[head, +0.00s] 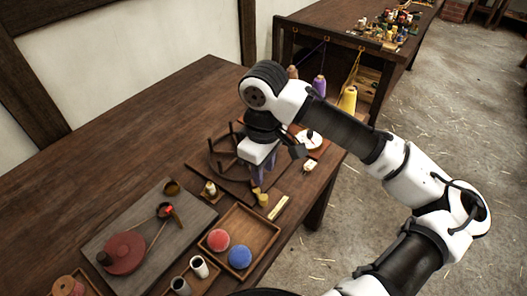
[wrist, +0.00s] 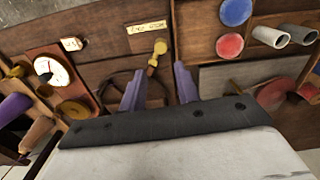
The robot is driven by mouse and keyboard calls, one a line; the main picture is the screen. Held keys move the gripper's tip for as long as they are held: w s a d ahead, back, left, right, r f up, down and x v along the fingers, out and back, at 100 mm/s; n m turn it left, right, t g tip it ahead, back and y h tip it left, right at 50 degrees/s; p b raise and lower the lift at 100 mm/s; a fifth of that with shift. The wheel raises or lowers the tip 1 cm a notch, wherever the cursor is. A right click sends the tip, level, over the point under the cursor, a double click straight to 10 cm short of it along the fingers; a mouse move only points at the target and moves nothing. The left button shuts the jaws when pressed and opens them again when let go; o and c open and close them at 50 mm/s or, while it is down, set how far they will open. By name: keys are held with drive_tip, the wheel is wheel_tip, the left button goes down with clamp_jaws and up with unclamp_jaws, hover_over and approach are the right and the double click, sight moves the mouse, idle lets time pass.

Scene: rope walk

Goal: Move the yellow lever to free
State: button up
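The yellow lever (head: 262,198) stands at the front edge of a dark wooden board with a spoked wooden reel (head: 226,158). A pale yellow label strip (head: 279,207) lies beside it; its lettering is too small to read. In the wrist view the lever (wrist: 157,53) has a round knob, and the label (wrist: 146,27) lies past it. My gripper (head: 258,183) is above the board, just behind the lever. In the wrist view its two purple fingers (wrist: 158,68) are apart with nothing held. The lever shows in the gap just beyond the fingertips; I see no contact.
A tray with a red and a blue disc (head: 240,257) stands in front. A grey board with a red wheel (head: 124,252) is at the left. A white dial (head: 309,138) and thread cones (head: 348,99) are behind my gripper. The table's far left is clear.

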sight(264, 197)
wheel_tip(264, 197, down, 11)
drive_tip(key=b, duration=0.8)
drive_tip(key=shift+s+b, duration=0.1)
drive_tip(key=shift+b, duration=0.2)
drive_tip(key=shift+d+r, duration=0.1)
drive_tip(key=shift+w+d+p, duration=0.3)
drive_tip(key=shift+w+d, duration=0.4)
drive_tip(key=shift+d, duration=0.1)
drive_tip(key=shift+w+d+p, duration=0.15)
drive_tip(key=shift+w+d, duration=0.1)
drive_tip(key=shift+w, duration=0.25)
drive_tip(key=shift+w+d+p, duration=0.15)
drive_tip(key=shift+w+d, duration=0.05)
drive_tip(key=shift+w, duration=0.9)
drive_tip(key=shift+s+p, duration=0.25)
drive_tip(key=shift+p, duration=0.2)
